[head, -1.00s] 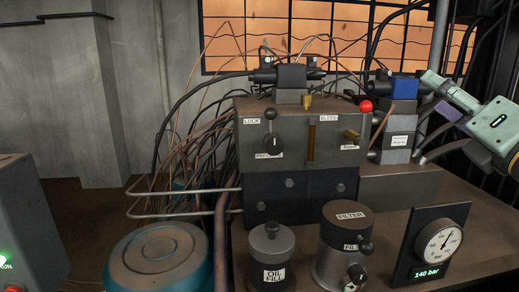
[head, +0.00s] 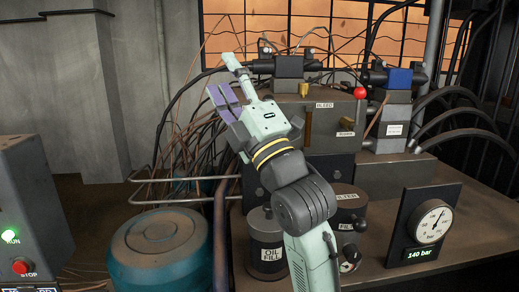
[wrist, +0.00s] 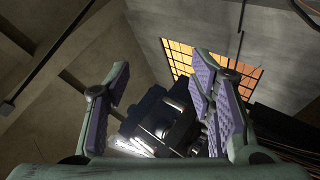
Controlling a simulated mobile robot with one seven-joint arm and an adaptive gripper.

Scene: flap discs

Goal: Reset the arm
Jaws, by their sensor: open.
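My gripper (head: 223,92) is raised at the middle of the head view, in front of the left part of the grey valve block (head: 333,118). Its purple-padded fingers point up and to the left and nothing is between them. My arm hides the left part of the valve block and some of the oil fill and filter canisters.
The oil fill canister (head: 268,255), the filter canister (head: 352,212) and a gauge (head: 433,222) reading 140 bar stand on the bench. A teal drum (head: 160,250) and a control box (head: 35,215) are at left. Cables (head: 185,150) hang behind my gripper.

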